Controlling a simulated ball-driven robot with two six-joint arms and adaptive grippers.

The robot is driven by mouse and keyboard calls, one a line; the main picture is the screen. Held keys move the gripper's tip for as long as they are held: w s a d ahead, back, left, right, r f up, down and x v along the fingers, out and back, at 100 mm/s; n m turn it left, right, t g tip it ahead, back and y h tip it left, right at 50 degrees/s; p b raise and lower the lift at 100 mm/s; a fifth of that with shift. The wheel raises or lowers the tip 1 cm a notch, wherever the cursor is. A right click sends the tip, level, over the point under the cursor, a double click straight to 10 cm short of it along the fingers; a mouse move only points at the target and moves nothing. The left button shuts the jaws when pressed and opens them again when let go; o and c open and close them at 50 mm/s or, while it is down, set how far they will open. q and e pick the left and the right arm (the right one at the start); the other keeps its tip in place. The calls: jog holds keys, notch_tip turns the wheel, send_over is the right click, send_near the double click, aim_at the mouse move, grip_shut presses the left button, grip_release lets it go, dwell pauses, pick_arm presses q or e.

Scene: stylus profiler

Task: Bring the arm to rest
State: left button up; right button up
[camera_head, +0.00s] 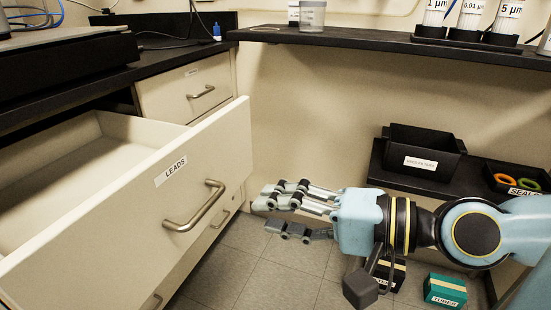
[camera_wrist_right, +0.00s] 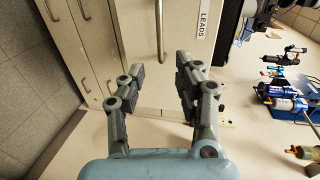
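My right arm (camera_head: 475,232) reaches in from the right in the head view. Its gripper (camera_head: 262,215) points left at the open LEADS drawer, with a gap between it and the drawer front. In the right wrist view the gripper (camera_wrist_right: 160,72) has its fingers spread apart with nothing between them. The LEADS drawer (camera_head: 130,200) is pulled out, and its inside looks empty where visible. Its metal handle (camera_head: 197,207) is clear of the fingers; it also shows in the wrist view (camera_wrist_right: 160,30). My left gripper is in neither view.
A closed drawer (camera_head: 187,90) is behind the open one. A dark shelf (camera_head: 380,42) carries labelled containers. At the right are a black bin (camera_head: 423,152), a SEALS tray (camera_head: 520,182) and a green TUBES box (camera_head: 445,290) near my arm. Tiled floor (camera_head: 245,260) lies open below the gripper.

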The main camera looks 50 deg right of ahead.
jog(key=w+d+f+h+p, duration=0.1)
jog(key=w+d+f+h, duration=0.15)
jog(key=f, duration=0.25)
jog(key=w+d+f+h, duration=0.1)
jog(key=w+d+f, duration=0.1)
jog(key=d+f, duration=0.3)
jog(key=s+d+f+n+g+h, duration=0.1)
jog(key=s+f+n+g, duration=0.15)
jog(key=f, duration=0.75)
jog(key=s+d+f+n+g+h, duration=0.1)
jog(key=s+f+g+h, duration=0.15)
jog(key=f, duration=0.75)
jog(key=s+a+f+n+g+y+p, duration=0.1)
jog(key=s+a+f+n+g, duration=0.15)
jog(key=s+f, duration=0.5)
jog(key=s+a+f+n+g, duration=0.2)
jog(key=s+f+g, duration=0.1)
jog(key=s+f, duration=0.45)
jog(key=s+f+n+g, duration=0.3)
jog(key=s+n, duration=0.3)
jog(key=s, duration=0.8)
jog(key=shift+s+a+f+g, duration=0.15)
jog(key=shift+s+f+g, duration=0.1)
jog(key=shift+g, duration=0.1)
